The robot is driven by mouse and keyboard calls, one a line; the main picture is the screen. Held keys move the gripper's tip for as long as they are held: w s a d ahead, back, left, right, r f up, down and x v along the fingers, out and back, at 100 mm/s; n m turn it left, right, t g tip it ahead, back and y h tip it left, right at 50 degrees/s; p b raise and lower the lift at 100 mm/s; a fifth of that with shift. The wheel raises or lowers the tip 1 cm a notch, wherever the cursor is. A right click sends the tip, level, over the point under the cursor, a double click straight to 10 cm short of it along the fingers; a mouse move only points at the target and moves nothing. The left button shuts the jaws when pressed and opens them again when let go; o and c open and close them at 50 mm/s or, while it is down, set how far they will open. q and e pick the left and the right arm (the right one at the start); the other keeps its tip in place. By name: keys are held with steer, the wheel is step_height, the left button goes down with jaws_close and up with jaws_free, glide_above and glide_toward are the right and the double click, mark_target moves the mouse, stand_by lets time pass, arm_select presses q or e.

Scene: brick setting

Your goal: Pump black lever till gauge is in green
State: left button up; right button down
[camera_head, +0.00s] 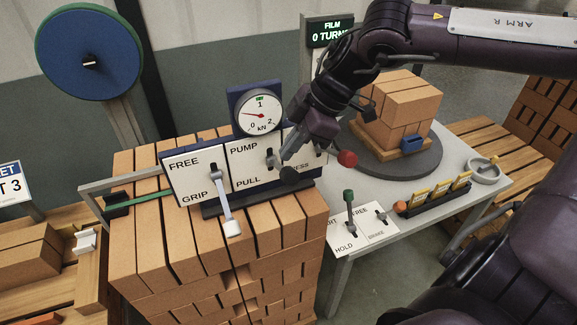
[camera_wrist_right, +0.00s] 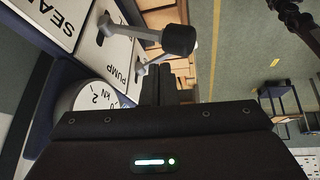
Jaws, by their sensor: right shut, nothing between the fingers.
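The black lever (camera_head: 289,175), a grey stem with a black knob, sticks out from the PUMP/PULL panel (camera_head: 246,164). In the right wrist view the black knob (camera_wrist_right: 178,40) is just beyond my fingers. The round gauge (camera_head: 259,108) above the panel is marked 0, 1 and 2 kN, with a green mark at the top. Its red needle points left, between 0 and 1. My right gripper (camera_head: 286,157) is shut and empty, close by the black lever; its fingers (camera_wrist_right: 160,88) show together in the wrist view. Contact with the lever is unclear. My left gripper is not in view.
A white-handled lever (camera_head: 229,220) hangs on the FREE/GRIP panel, left of the black lever. A red knob (camera_head: 347,158) is close on the right. Bricks sit on the turntable (camera_head: 400,165) behind. A green-knobbed lever (camera_head: 348,195) stands at the lower right.

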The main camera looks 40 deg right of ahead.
steer(key=shift+f, duration=0.15)
stand_by(0.7)
steer(key=shift+s+f, duration=0.15)
steer(key=shift+f, duration=0.05)
